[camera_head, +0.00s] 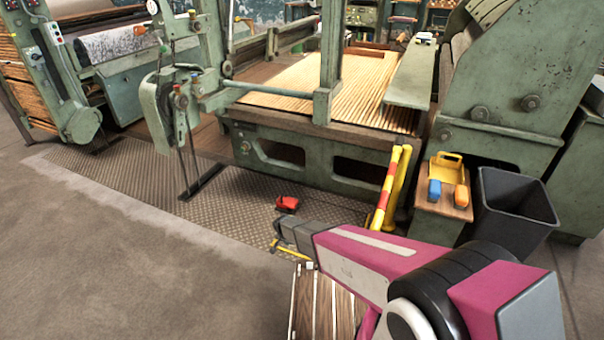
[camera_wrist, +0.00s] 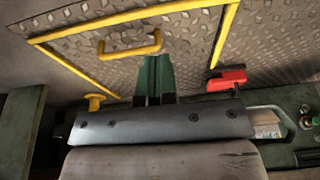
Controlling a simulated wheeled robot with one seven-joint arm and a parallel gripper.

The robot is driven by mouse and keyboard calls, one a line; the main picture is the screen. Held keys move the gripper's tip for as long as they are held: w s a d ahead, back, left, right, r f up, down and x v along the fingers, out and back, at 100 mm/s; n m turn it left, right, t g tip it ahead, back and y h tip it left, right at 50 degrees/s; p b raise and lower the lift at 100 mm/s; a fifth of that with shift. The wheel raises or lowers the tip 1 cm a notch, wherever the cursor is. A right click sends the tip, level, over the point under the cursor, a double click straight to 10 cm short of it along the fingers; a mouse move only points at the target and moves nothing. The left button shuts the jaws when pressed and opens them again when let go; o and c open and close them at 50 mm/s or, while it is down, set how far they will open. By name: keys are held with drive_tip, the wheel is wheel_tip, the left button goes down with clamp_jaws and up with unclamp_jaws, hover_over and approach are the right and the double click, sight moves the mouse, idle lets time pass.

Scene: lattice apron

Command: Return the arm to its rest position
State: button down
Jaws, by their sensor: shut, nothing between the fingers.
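My arm, magenta with dark joints, reaches from the lower right of the head view toward the middle. Its dark grey end, my gripper (camera_head: 284,231), is over the patterned metal floor, beyond the slatted wooden surface (camera_head: 326,305). In the wrist view, my gripper (camera_wrist: 155,62) shows as two dark green fingers close together, shut and empty. Part of a yellow frame shows behind it.
A red object (camera_head: 287,204) lies close beyond my gripper; it also shows in the wrist view (camera_wrist: 226,79). Yellow and red posts (camera_head: 388,190), a small stand (camera_head: 443,207) and a black bin (camera_head: 513,205) are to the right. Open floor (camera_head: 120,270) lies left.

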drive_tip(key=s+d+r+n+g, duration=0.1)
drive_tip(key=s+d+r, duration=0.3)
drive_tip(key=d+r, duration=0.6)
drive_tip(key=s+d+r+n+g, duration=0.1)
drive_tip(key=s+d+r, duration=0.4)
drive_tip(key=d+r, duration=0.6)
drive_tip(key=s+d+r+n+y, duration=0.1)
drive_tip(key=s+d+r, duration=0.4)
drive_tip(key=d+r, duration=0.5)
wheel_tip(320, 180, up, 8)
drive_tip(key=shift+d+n+g, duration=0.3)
drive_tip(key=shift+n+g, duration=0.1)
drive_tip(key=shift+n, duration=0.1)
drive_tip(key=shift+s, duration=0.1)
